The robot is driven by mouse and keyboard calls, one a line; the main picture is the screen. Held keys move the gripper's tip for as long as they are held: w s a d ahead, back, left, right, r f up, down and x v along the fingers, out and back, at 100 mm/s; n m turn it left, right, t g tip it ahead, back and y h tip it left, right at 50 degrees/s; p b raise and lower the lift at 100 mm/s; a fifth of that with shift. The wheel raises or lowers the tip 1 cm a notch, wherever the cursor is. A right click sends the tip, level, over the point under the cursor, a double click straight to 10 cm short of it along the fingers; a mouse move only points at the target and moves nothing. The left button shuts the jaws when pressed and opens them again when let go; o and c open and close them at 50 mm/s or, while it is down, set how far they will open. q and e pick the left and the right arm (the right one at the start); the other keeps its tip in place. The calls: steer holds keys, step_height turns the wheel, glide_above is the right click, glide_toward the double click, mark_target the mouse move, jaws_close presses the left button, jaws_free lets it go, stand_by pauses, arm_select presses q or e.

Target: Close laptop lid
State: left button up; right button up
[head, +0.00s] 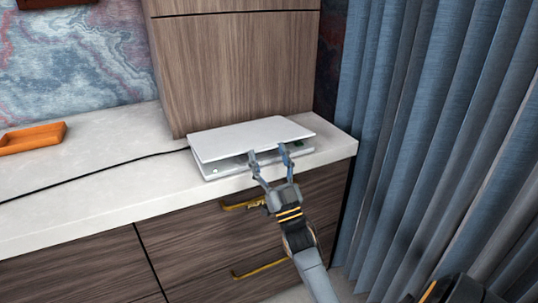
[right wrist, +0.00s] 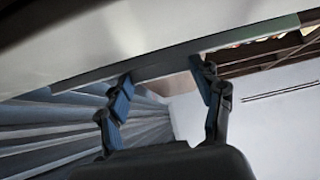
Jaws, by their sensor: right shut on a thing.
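The silver laptop (head: 207,172) sits on the white desktop, near its right end. Its lid (head: 240,136) is folded low over the base, with a narrow gap along the front. My right gripper (head: 269,154) is at the front edge of the lid, shut on it, with its two fingers spaced apart along the edge. In the right wrist view the fingers (right wrist: 165,78) reach up to the lid's edge (right wrist: 100,72), which crosses the top. Part of the gap is hidden behind the fingers. My left gripper is not in view.
A black cable (head: 100,170) runs left from the laptop. An orange tray (head: 32,138) lies at the far left of the desktop (head: 120,205). A wooden cabinet (head: 235,75) stands behind the laptop, and blue curtains (head: 420,130) hang at the right. Drawers with brass handles are below.

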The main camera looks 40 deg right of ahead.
steer(key=shift+w+f, duration=0.2)
steer(key=shift+f, duration=0.2)
steer(key=o, duration=1.5)
steer(key=shift+c, duration=0.2)
steer(key=shift+o, duration=1.1)
steer(key=shift+w+d+f, duration=0.1)
steer(key=shift+w, duration=0.1)
steer(key=shift+s, duration=0.15)
steer(key=v, duration=1.1)
steer(key=shift+s, duration=0.4)
steer(key=shift+f, duration=0.15)
steer(key=shift+c, duration=0.2)
